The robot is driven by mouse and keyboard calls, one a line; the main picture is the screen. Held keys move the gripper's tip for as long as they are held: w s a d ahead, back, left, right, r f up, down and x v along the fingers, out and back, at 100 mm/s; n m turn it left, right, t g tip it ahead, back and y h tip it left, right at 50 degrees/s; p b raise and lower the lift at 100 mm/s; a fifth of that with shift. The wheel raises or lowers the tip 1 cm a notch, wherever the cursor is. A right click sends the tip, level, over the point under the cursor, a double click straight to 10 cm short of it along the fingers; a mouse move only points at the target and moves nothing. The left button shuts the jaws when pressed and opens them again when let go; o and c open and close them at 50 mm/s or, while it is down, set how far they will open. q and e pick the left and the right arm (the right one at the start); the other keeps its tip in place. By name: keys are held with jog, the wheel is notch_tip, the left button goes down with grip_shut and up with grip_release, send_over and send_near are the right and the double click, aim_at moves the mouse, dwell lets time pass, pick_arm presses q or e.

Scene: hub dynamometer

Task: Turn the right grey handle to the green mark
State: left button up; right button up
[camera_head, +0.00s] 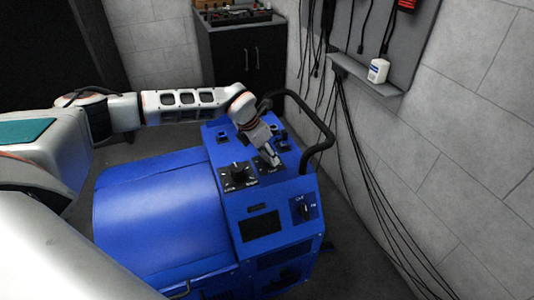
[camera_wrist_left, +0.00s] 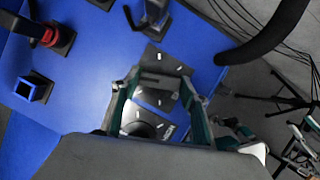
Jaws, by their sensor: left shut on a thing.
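The blue machine (camera_head: 231,205) has two dark dial plates on its sloped top. The left dial plate carries a dark handle (camera_head: 238,171) that stands free. My left gripper (camera_head: 274,158) reaches down onto the right dial plate (camera_head: 261,167) and hides most of the right grey handle. In the left wrist view my left gripper (camera_wrist_left: 160,90) has its fingers either side of the grey handle (camera_wrist_left: 160,80), shut on it. White marks show on the plate around it. I cannot make out the green mark or the handle's exact angle.
A black bar handle (camera_head: 326,137) curves up at the machine's right edge. A rotary switch (camera_head: 305,208) sits on the front face. A red button (camera_wrist_left: 49,37) stands on the top. A wall shelf (camera_head: 365,75) holds a white bottle (camera_head: 378,70); cables hang below.

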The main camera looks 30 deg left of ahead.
pick_arm(q)
jog(key=shift+w+m+g+h, duration=0.1)
jog(key=shift+m+g+h, duration=0.35)
jog(key=shift+m, duration=1.25)
jog(key=o, duration=1.1)
jog(key=v, duration=1.2)
jog(key=shift+a, duration=0.2)
